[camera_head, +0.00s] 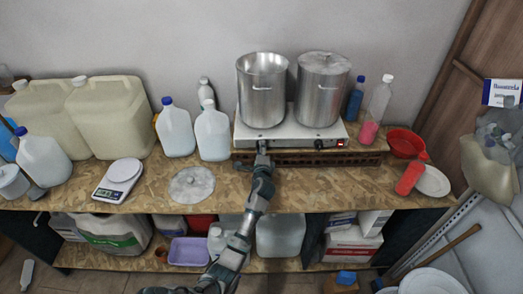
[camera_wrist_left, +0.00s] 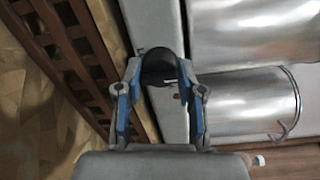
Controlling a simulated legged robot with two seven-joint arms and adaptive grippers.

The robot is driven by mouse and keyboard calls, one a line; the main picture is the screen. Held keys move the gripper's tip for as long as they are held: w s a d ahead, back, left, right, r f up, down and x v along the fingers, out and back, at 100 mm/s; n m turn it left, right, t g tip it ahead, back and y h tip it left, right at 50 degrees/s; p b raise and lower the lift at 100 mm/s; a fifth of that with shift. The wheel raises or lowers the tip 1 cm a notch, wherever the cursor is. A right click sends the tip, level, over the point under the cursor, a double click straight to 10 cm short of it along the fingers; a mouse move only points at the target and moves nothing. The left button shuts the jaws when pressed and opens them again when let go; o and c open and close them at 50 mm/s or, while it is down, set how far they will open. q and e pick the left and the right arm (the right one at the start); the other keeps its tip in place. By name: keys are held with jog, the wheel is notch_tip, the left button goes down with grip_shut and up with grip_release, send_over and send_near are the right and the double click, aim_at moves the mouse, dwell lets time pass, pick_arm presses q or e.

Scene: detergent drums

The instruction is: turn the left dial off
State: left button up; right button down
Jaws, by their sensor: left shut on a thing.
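The dial's pointer setting cannot be read. The right dial (camera_head: 318,144) shows farther right on the same face, apart from the gripper. My right gripper is not in view.
The left pot (camera_head: 262,92) is open and the right pot (camera_head: 322,92) has a lid. A red light (camera_head: 340,142) shows beside the right dial. White jugs (camera_head: 212,132) stand left of the hot plate; a red bowl (camera_head: 404,142) is at right. Bare bench lies in front.

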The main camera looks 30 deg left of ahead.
pick_arm(q)
jog(key=shift+f, duration=0.25)
dwell(0.3)
jog(key=o, duration=1.1)
jog(key=shift+a+r, duration=0.1)
jog(key=shift+o, duration=0.2)
jog(key=v, duration=1.2)
